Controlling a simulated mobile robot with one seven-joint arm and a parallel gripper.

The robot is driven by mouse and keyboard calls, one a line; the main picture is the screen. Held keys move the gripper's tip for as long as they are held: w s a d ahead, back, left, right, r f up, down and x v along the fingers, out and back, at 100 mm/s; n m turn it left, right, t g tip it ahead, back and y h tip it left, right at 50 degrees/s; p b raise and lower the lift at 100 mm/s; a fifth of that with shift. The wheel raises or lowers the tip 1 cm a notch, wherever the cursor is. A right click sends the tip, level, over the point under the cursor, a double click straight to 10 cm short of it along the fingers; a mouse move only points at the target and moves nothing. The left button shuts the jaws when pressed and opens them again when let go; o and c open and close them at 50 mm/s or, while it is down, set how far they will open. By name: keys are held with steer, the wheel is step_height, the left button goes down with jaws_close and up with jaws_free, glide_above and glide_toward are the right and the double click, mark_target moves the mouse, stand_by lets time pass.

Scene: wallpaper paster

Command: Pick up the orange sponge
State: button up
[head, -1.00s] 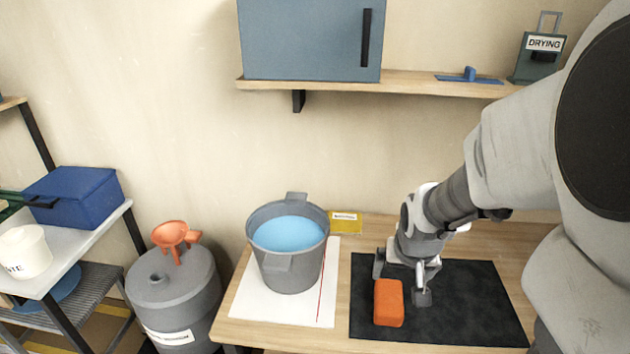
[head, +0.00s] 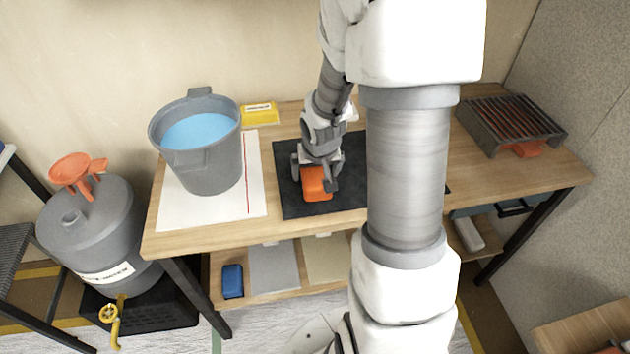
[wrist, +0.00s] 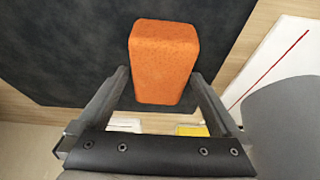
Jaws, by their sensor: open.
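The orange sponge (head: 317,185) is a small block on the black mat (head: 292,203) on the wooden table. My gripper (head: 315,182) is just over the sponge, with a finger at each side of it. In the wrist view the sponge (wrist: 163,62) lies ahead of and partly between the two open fingers of my gripper (wrist: 165,80). The fingers look apart from its sides, and nothing is held. My gripper hides part of the sponge in the head view.
A grey bucket of blue liquid (head: 210,170) stands on a white sheet (head: 255,190) left of the mat. A yellow box (head: 259,113) lies behind. A dark grated rack (head: 510,122) is at the table's right. My arm hides part of the table.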

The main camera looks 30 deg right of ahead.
mark_target(319, 172)
steer(key=shift+w+f, duration=0.25)
steer(key=shift+f, duration=0.25)
steer(key=shift+f+b, duration=0.25)
steer(key=shift+b, duration=0.05)
steer(key=shift+c, duration=0.3)
steer(key=c, duration=1.1)
steer(key=shift+r, duration=0.1)
steer(key=shift+r+p, duration=0.45)
steer(key=shift+p, duration=0.05)
steer(key=r, duration=0.1)
steer(key=r+p, duration=0.1)
steer(key=r, duration=0.1)
steer(key=r+p, duration=0.1)
steer(key=shift+s+d+r, duration=0.15)
steer(key=shift+s+d, duration=0.05)
steer(key=shift+d, duration=0.15)
steer(key=s+d+r+p, duration=0.5)
steer(key=d+r+p, duration=0.1)
steer(key=d, duration=0.3)
steer(key=shift+s+d, duration=0.25)
steer(key=shift+s, duration=0.05)
